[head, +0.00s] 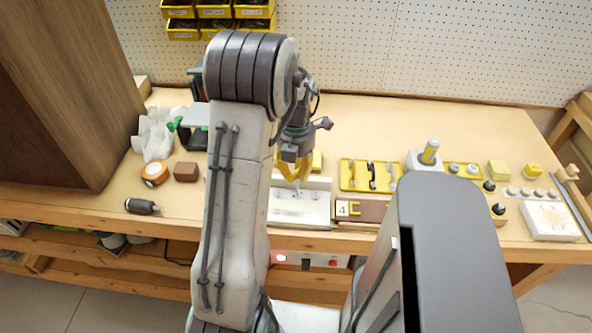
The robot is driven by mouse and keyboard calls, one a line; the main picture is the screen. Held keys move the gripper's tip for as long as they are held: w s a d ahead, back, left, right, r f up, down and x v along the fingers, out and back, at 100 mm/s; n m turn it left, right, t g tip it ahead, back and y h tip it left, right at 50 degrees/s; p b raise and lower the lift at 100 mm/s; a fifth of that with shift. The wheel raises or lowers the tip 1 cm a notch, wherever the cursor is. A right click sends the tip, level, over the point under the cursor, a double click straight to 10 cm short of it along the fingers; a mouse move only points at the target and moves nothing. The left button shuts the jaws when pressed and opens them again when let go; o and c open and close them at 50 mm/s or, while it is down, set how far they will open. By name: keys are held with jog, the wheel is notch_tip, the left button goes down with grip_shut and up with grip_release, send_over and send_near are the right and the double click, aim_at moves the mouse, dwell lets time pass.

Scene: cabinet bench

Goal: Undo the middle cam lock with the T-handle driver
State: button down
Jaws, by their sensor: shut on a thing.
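My gripper (293,172) is in the middle of the bench, pointing down, with yellow fingers shut. A thin grey shaft (298,186) shows below the fingers and looks like the T-handle driver; its handle is hidden in the grip. The shaft's lower end is over a pale panel or block (312,212). Small marks on its top may be cam locks, too small to tell apart. I cannot tell whether the tip is seated in the middle lock. My arm hides the panel's left part.
A yellow tray (346,176) with dark tools lies right of the panel, beside a white block holding a yellow cylinder (429,152). A tape roll (154,174), a brown block (186,171) and a dark cylinder (142,206) lie left. A tall brown cabinet (70,90) bounds the left side.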

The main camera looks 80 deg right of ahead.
jog(key=shift+r, duration=0.1)
dwell(0.3)
jog(key=m, duration=0.7)
jog(key=shift+s+d, duration=0.1)
jog(key=shift+s, duration=0.05)
jog(key=m, duration=0.4)
jog(key=shift+s, duration=0.15)
jog(key=m, duration=0.4)
jog(key=shift+s, duration=0.1)
jog(key=m, duration=0.3)
jog(key=shift+m, duration=0.4)
jog(key=m, duration=0.4)
jog(key=shift+s+a+b, duration=0.1)
jog(key=shift+a+b, duration=0.15)
jog(key=shift+b, duration=0.05)
jog(key=m, duration=0.4)
jog(key=shift+a, duration=0.1)
jog(key=shift+a+m, duration=0.1)
jog(key=shift+m, duration=1.6)
